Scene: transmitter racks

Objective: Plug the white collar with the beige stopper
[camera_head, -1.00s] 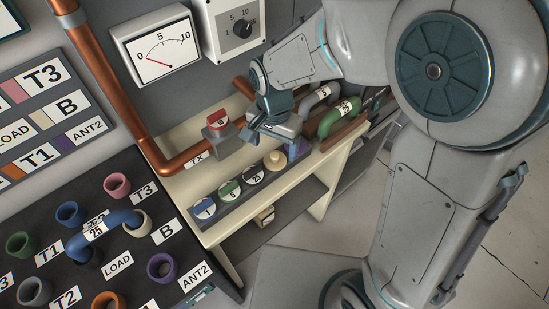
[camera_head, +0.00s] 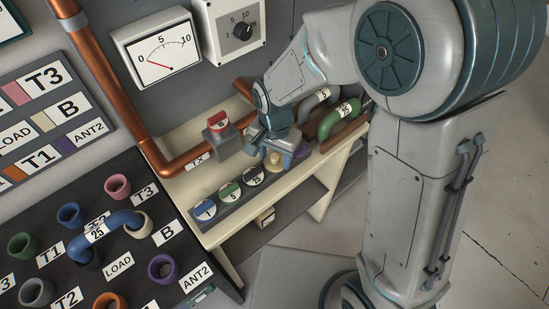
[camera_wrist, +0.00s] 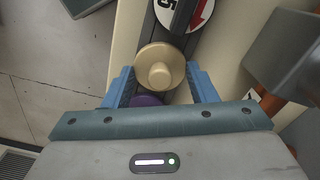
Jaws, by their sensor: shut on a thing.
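The beige stopper (camera_wrist: 160,66) is round with a small knob on top. It sits between the two blue fingers of my gripper (camera_wrist: 162,86), which is shut on it. In the head view the stopper (camera_head: 273,161) shows below my gripper (camera_head: 276,152), at the right part of the stopper row on the cream bench; I cannot tell if it is lifted. The white collar (camera_head: 145,229), cream in colour, stands on the dark panel at lower left beside the B label. A blue link marked 25 (camera_head: 122,218) reaches to it; whether it enters the opening is unclear.
A purple stopper (camera_wrist: 147,100) is close behind the beige one. Several labelled stoppers (camera_head: 229,191) lie left along the row. A red-topped block (camera_head: 219,131) and copper pipe (camera_head: 148,148) stand behind. Other coloured collars, like the purple one (camera_head: 163,268), surround the white collar.

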